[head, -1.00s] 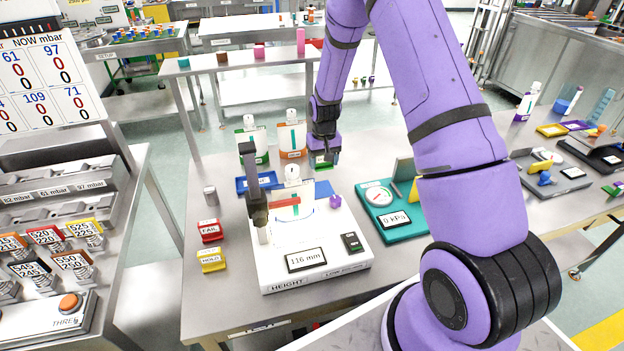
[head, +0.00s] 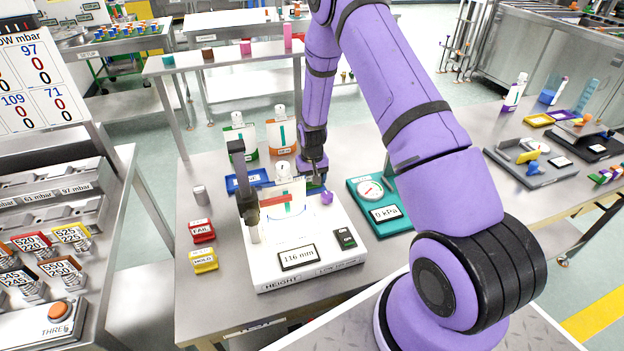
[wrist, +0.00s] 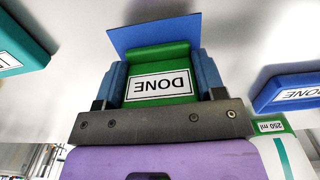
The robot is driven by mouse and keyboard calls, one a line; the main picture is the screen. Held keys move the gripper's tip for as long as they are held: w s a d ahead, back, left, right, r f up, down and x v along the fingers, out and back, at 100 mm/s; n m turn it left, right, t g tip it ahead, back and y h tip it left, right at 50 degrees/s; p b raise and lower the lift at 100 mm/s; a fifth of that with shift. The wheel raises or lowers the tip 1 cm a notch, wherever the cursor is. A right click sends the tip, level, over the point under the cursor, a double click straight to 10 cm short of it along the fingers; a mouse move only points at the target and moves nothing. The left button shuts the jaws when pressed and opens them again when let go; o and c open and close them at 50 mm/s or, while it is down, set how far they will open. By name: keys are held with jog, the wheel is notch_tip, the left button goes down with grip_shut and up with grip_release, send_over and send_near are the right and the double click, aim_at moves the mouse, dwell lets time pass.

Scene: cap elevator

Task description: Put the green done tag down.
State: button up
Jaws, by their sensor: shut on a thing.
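My gripper (head: 314,181) is shut on the green done tag, behind the right side of the white height gauge. In the wrist view the green done tag (wrist: 160,90) sits between the blue fingers, its white DONE label facing the camera upside down. A flat blue plate (wrist: 150,33) shows just beyond the tag; whether they touch I cannot tell. In the head view the tag is mostly hidden by my gripper. A blue tray (head: 262,176) with a DONE label lies left of my gripper; it also shows at the right of the wrist view (wrist: 285,85).
The white height gauge (head: 325,262) reads 116 mm. A teal kPa gauge (head: 372,222) stands right of my gripper. White bottles (head: 281,133) stand behind. A red FAIL tag (head: 202,230) and yellow HOLD tag (head: 204,261) lie at the left. A purple knob (head: 327,198) is close by.

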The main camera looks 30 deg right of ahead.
jog(key=o, duration=0.9)
notch_tip(320, 180, up, 12)
jog(key=shift+r, duration=0.25)
jog(key=s+a+r+t, duration=0.15)
jog(key=s+r, duration=0.25)
jog(key=r, duration=0.5)
jog(key=s+a+r+n, duration=0.15)
jog(key=s+r, duration=0.25)
jog(key=r, duration=0.5)
jog(key=s+a+r+m+t, duration=0.1)
jog(key=s+a+r, duration=0.25)
jog(key=r, duration=0.55)
jog(key=s+a+r+n+t, duration=0.1)
jog(key=s+r, duration=0.3)
jog(key=s, duration=0.8)
jog(key=s+a+r+t, duration=0.1)
jog(key=s+r, duration=0.4)
jog(key=s, duration=0.7)
jog(key=shift+a+n+t, duration=0.25)
jog(key=shift+n+t, duration=0.1)
